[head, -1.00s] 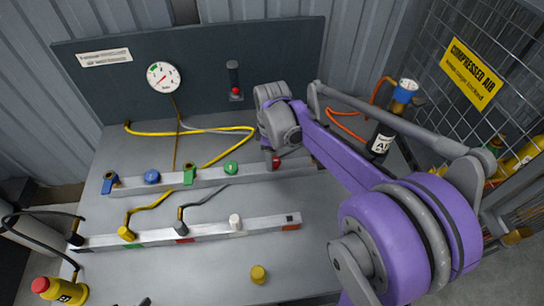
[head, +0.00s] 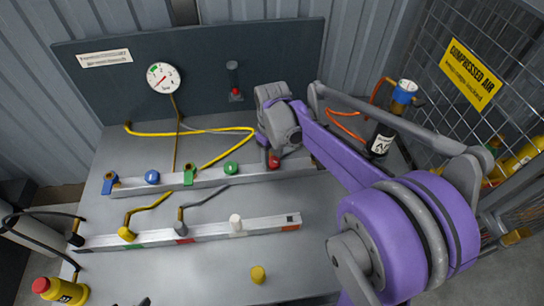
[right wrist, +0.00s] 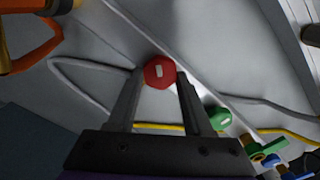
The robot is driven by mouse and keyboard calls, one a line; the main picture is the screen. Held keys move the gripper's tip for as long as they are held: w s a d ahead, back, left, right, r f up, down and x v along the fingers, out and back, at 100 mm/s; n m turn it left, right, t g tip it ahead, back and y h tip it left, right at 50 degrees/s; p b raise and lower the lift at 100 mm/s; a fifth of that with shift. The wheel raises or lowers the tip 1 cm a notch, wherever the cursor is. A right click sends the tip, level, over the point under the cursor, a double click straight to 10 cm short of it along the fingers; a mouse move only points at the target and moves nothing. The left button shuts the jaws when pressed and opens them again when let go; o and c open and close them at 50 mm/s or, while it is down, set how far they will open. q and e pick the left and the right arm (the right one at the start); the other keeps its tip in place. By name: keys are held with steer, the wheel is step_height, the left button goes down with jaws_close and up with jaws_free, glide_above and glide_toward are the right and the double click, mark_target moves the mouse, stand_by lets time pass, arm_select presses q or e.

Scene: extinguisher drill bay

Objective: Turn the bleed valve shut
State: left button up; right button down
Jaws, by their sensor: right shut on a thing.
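A red knob (head: 274,161) sits at the right part of the back grey rail; I take it for the bleed valve, but no readable label confirms this. My right gripper (head: 269,146) reaches down to it from above and is shut on it. In the right wrist view the red knob (right wrist: 159,72), with a pale mark on its face, is between the fingertips of my right gripper (right wrist: 160,80). In the head view the gripper partly hides the knob. A round white gauge (head: 163,78) hangs on the dark back panel. My left gripper is not in view.
The back rail also carries a green round knob (head: 231,168), a green handle (head: 190,176), a blue knob (head: 152,177) and a blue handle (head: 109,183). Yellow and grey hoses cross the bench.

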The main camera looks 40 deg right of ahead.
mark_target(273, 160)
steer(key=m, duration=0.5)
steer(key=shift+d+m, duration=0.1)
steer(key=shift+m, duration=0.2)
steer(key=shift+d+m, duration=0.1)
steer(key=shift+m, duration=2.1)
steer(key=shift+c, duration=1.5)
jaws_free()
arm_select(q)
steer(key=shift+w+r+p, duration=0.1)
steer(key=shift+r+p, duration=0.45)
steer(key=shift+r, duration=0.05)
arm_select(e)
step_height(273, 160, up, 11)
steer(key=shift+f, duration=0.1)
